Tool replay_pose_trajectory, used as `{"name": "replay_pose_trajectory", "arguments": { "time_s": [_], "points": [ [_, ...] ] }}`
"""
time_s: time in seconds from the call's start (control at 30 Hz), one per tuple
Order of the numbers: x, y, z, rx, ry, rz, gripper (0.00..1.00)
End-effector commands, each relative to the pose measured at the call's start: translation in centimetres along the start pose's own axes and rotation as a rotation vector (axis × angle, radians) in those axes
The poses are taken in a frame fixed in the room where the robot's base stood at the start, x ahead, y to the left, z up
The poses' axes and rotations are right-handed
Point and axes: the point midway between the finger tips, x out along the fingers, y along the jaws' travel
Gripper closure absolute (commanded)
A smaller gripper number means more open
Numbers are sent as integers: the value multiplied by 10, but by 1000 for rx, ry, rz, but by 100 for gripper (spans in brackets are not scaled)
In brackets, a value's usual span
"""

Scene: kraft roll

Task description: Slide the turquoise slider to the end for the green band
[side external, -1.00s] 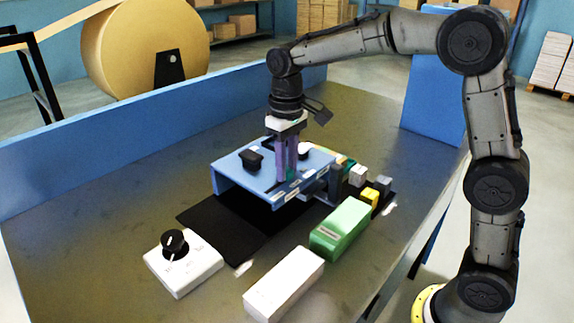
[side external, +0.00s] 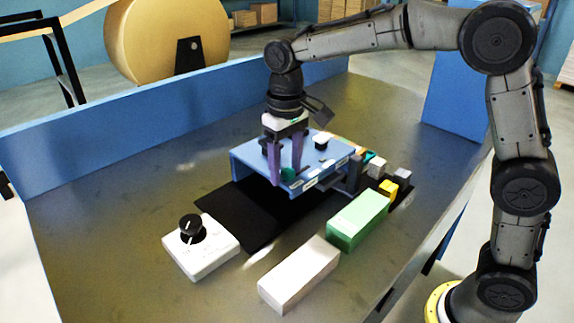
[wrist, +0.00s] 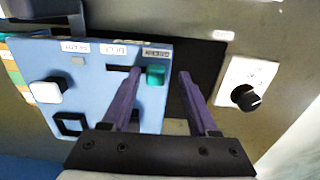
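The turquoise slider (side external: 288,174) sits in a dark slot on the blue panel (side external: 310,157). In the wrist view the slider (wrist: 155,75) is at the right end of the slot (wrist: 118,68), beside the rightmost of three white labels (wrist: 157,53). The lettering is too small to read surely. My gripper (side external: 286,178) is open, its purple fingers apart and low over the panel. In the wrist view my gripper (wrist: 160,72) has one finger on each side of the slider, with a clear gap on the right.
The panel also carries a white knob (wrist: 47,90) and a black square switch (wrist: 70,124). A white box with a black dial (side external: 191,228), a green block (side external: 357,220), a white block (side external: 298,275) and a yellow block (side external: 389,189) stand nearby. A black mat (side external: 240,212) lies beneath the panel.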

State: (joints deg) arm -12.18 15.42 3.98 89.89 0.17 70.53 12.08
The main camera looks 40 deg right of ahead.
Motion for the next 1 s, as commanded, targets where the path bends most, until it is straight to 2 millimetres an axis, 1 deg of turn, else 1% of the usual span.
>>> {"name": "replay_pose_trajectory", "arguments": {
  "time_s": [0.2, 0.27, 0.33, 0.47, 0.6, 0.8, 1.0],
  "points": [
    [-1, 1, 0, 1, -2, 2, 40],
    [-4, 1, 0, 1, -1, 2, 40],
    [-12, 1, -1, 1, 1, 2, 40],
    [-35, 1, -1, 0, 4, 1, 40],
    [-66, 1, -1, 0, 4, 1, 40],
    [-107, 0, -1, 0, 4, 0, 40],
    [-131, 0, -1, 0, 1, 1, 40]
  ]
}}
